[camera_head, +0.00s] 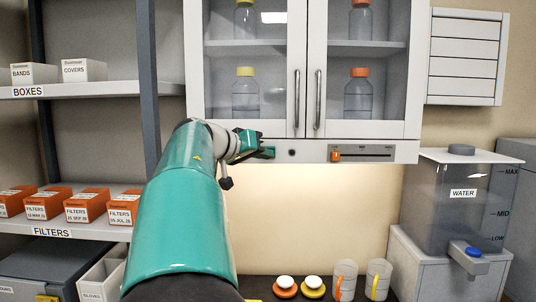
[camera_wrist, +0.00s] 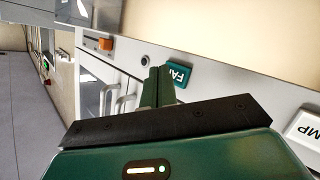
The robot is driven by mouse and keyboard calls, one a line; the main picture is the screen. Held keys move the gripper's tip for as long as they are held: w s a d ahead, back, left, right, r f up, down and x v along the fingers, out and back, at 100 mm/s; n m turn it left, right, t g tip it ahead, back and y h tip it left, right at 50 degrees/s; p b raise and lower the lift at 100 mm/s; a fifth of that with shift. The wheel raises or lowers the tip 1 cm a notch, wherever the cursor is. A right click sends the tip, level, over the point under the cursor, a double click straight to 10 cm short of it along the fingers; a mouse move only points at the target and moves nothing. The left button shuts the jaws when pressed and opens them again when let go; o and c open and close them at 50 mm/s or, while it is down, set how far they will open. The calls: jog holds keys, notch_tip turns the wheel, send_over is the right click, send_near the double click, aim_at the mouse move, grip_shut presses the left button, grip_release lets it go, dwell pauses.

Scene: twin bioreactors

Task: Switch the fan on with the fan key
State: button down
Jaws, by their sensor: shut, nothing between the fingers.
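The fan key is a small green rocker with white lettering, partly covered, in the wrist view (camera_wrist: 179,74). It sits on the pale panel under the wall cabinet and shows in the head view (camera_head: 269,152) just beyond my gripper (camera_head: 260,141). In the wrist view my gripper (camera_wrist: 158,82) is shut and empty, its fingertips right beside the key and overlapping its near edge. I cannot tell whether they touch it. The fan itself cannot be made out.
A dark round knob (camera_head: 292,153) and an orange slider (camera_head: 336,156) share the panel. A white key ending in "MP" (camera_wrist: 305,126) lies on the other side. The glass-doored cabinet (camera_head: 297,128) has two projecting handles. A water tank (camera_head: 455,205) stands right.

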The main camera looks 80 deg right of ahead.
jog(key=shift+d, duration=0.1)
dwell(0.3)
jog(key=shift+w+d, duration=0.1)
jog(key=shift+d, duration=0.25)
jog(key=shift+d, duration=0.25)
dwell(0.5)
jog(key=shift+a, duration=0.75)
jog(key=shift+s+a, duration=0.25)
jog(key=shift+a, duration=0.7)
jog(key=shift+s+a, duration=0.25)
jog(key=shift+a, duration=0.75)
jog(key=shift+s+a, duration=0.25)
jog(key=shift+a, duration=0.7)
